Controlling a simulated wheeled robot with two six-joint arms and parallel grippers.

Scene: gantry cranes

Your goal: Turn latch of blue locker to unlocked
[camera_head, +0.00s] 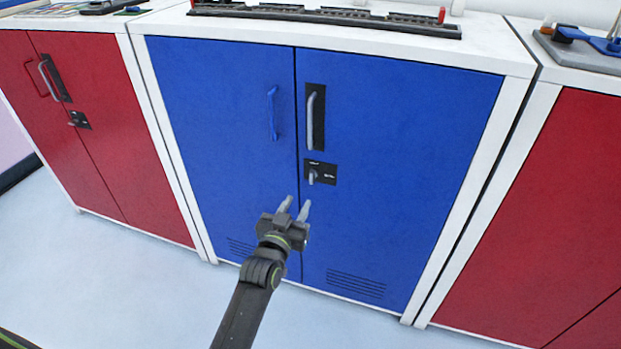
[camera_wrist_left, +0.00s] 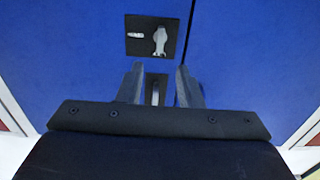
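The blue locker (camera_head: 400,130) stands in the middle of the head view with both doors shut. Its latch (camera_head: 312,177) is a small grey lever on a black plate on the right door, below the grey door handle (camera_head: 316,115). The lever points roughly downward; the small white labels are unreadable. The latch also shows in the left wrist view (camera_wrist_left: 160,41), beyond the fingertips. My left gripper (camera_head: 296,205) is open and empty, below and slightly left of the latch in the head view. Its fingers (camera_wrist_left: 160,76) are apart in the wrist view, with the handle visible between them.
A red locker (camera_head: 110,120) stands at the left and another red locker (camera_head: 550,200) at the right. A long dark model (camera_head: 330,15) lies on the blue locker's white top. The pale floor (camera_head: 130,285) in front is clear.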

